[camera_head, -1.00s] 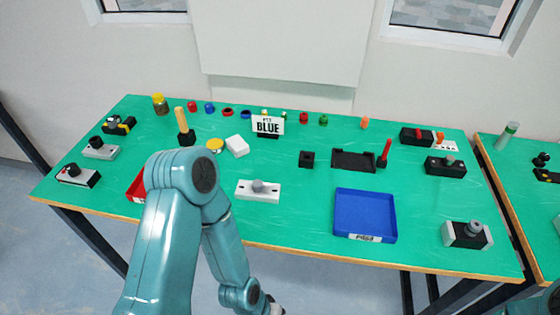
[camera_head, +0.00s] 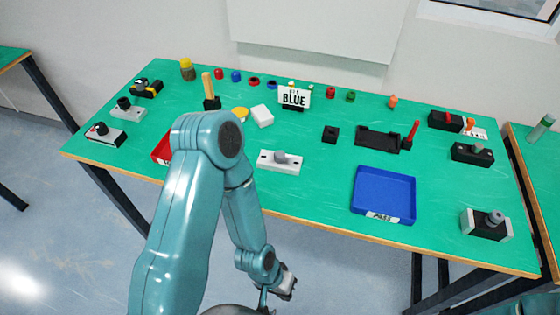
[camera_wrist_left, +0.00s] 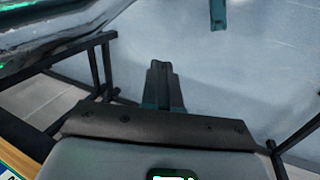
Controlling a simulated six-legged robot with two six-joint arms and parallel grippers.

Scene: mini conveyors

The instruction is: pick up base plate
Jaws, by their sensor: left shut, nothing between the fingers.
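I cannot tell for certain which part is the base plate. A flat black plate-like holder (camera_head: 376,139) lies right of the table's middle, with a red-handled tool at its right end. A white plate with a grey knob (camera_head: 266,161) lies near the front edge. My left gripper (camera_head: 287,284) is low in front of the table, below its edge and apart from both. In the left wrist view its fingers (camera_wrist_left: 162,78) are together and empty, over the floor. My right gripper is not in view.

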